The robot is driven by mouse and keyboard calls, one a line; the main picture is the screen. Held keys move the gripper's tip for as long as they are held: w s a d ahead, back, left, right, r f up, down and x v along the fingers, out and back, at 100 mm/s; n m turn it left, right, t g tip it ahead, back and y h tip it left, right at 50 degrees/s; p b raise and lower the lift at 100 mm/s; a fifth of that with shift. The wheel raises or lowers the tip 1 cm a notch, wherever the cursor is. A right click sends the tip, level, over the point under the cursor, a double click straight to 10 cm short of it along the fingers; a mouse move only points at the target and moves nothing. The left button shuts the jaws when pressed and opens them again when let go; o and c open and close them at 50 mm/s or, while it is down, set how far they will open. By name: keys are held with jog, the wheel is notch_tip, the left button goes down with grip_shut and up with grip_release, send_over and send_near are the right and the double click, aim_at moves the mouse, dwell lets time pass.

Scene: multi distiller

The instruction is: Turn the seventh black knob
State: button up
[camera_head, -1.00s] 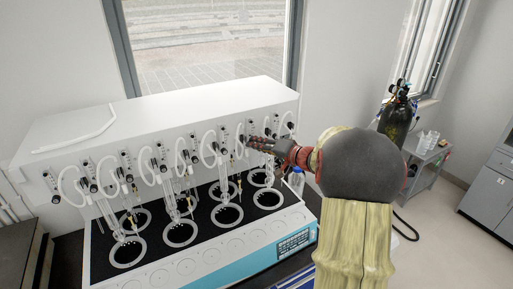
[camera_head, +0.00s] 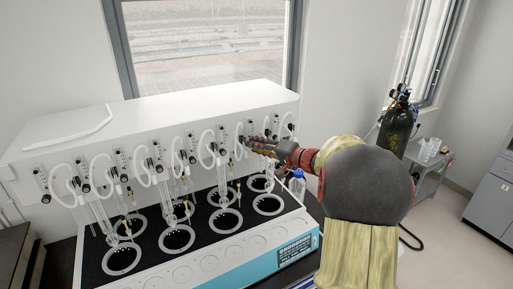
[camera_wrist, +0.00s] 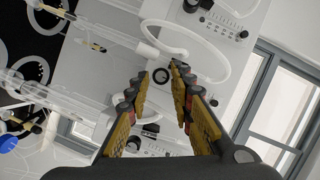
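The white multi distiller (camera_head: 200,103) stands on the left, with a row of black knobs, small gauges and looped white hoses along its front panel. My gripper (camera_head: 245,141) reaches in from the right, at the right part of that row, and hides some of the panel. In the wrist view, my gripper (camera_wrist: 159,73) is open. Another black knob (camera_wrist: 190,5) is at the top of the wrist view. I cannot tell which is the seventh.
White hoses (camera_wrist: 215,72) loop close around the fingers. Glass tubes (camera_head: 170,190) hang over the black heating deck. A bottle with a blue cap (camera_head: 298,180) stands right of the distiller.

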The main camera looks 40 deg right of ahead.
jog(key=shift+o, duration=1.2)
jog(key=shift+r, duration=0.1)
jog(key=v, duration=1.2)
